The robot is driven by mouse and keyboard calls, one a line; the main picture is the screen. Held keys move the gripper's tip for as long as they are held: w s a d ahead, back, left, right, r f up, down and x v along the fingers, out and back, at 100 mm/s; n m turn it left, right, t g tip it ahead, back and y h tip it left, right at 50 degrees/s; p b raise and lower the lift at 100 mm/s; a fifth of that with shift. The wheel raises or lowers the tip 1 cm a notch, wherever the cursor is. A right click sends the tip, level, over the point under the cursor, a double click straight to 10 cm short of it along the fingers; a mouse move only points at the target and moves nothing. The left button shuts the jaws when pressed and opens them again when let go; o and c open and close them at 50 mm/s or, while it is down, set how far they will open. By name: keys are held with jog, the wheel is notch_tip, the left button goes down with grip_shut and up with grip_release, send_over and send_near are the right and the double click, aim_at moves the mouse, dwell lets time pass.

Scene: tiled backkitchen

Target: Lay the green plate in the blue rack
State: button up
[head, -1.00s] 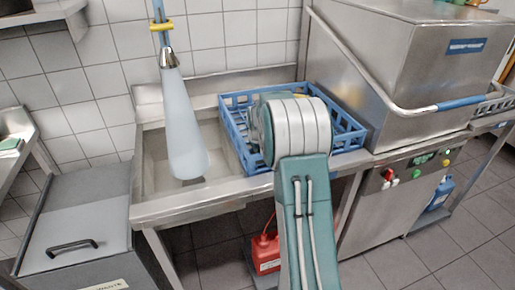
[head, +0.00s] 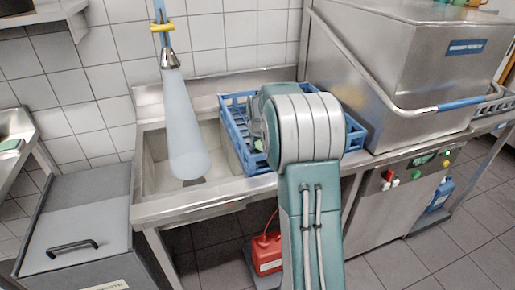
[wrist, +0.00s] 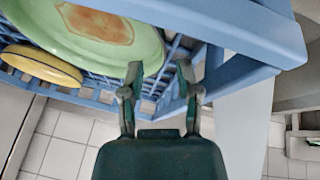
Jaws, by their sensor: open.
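The green plate (wrist: 115,40), with an orange-brown patch on its face, shows in the wrist view within the blue rack (wrist: 240,32), over its grid floor. I cannot tell whether it lies fully flat. My gripper (wrist: 159,72) is open at the plate's near edge. Its left finger overlaps the edge in the picture, and its right finger is just outside it. Contact is not clear. In the head view the blue rack (head: 232,128) sits on the sink counter, and my arm hides its middle and my fingers.
A yellow dish (wrist: 40,66) is beside the plate at the rack's left. A pale hanging cone (head: 186,130) and the sink basin (head: 160,172) are left of the rack. The steel dishwasher (head: 405,75) stands close on the right.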

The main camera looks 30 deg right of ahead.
jog(key=s+a+r+y, duration=0.1)
jog(key=s+a+r, duration=1.3)
jog(key=s+a, duration=0.25)
jog(key=s+a+f, duration=0.1)
jog(key=s+a, duration=0.3)
jog(key=s, duration=0.4)
jog(key=s+a+f+t+y, duration=0.1)
jog(key=s+a, duration=0.4)
jog(key=s, duration=0.3)
jog(key=shift+s+a+f+m, duration=0.2)
jog(key=shift+s+a+m, duration=0.1)
jog(key=shift+s, duration=0.1)
